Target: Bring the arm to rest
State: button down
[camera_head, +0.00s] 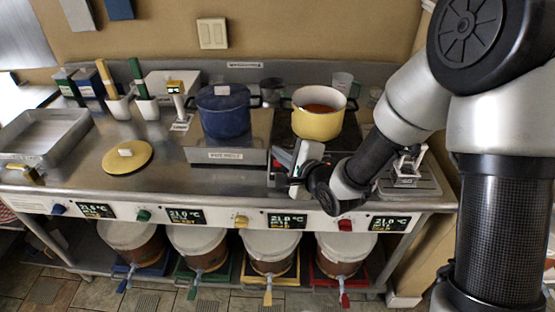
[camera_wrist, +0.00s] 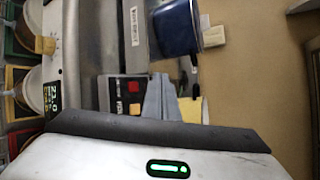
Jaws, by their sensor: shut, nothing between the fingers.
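My arm reaches in from the right in the head view and bends down to the front of the steel counter (camera_head: 70,186). My gripper (camera_head: 284,158) is at the counter's front edge, in front of the yellow pot (camera_head: 319,124) and the dark hob. Its fingers are shut with nothing between them. The gripper body hides part of the hob front. In the wrist view, the grey fingers (camera_wrist: 160,96) show close to the red-buttoned control panel (camera_wrist: 125,94); whether they touch it I cannot tell.
A blue lidded pot (camera_head: 223,110) stands left of the yellow pot. A yellow lid (camera_head: 127,157) and an empty steel tray (camera_head: 42,140) lie further left. Several lidded buckets (camera_head: 271,251) stand under the counter below temperature displays (camera_head: 287,220). A small metal device (camera_head: 408,164) stands right of my wrist.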

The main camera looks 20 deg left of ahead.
dwell(0.6)
jog(key=s+d+r+n+h+p, duration=0.2)
jog(key=d+r+n+h, duration=0.2)
jog(key=d+r, duration=0.5)
jog(key=s+d+r+n+h+p, duration=0.1)
jog(key=d+r+n+h, duration=0.4)
jog(key=d, duration=0.8)
jog(key=s+d+r+n+g+p, duration=0.1)
jog(key=s+d+r+n+g, duration=0.1)
jog(key=s, duration=0.8)
jog(key=s+d+r+n+g+p, duration=0.1)
jog(key=s+d+r+n+g, duration=0.1)
jog(key=s+d+r, duration=0.3)
jog(key=s+d+n, duration=0.1)
jog(key=s, duration=0.3)
jog(key=shift+s+d+h, duration=0.2)
jog(key=shift+s+h, duration=0.2)
jog(key=shift+a, duration=0.15)
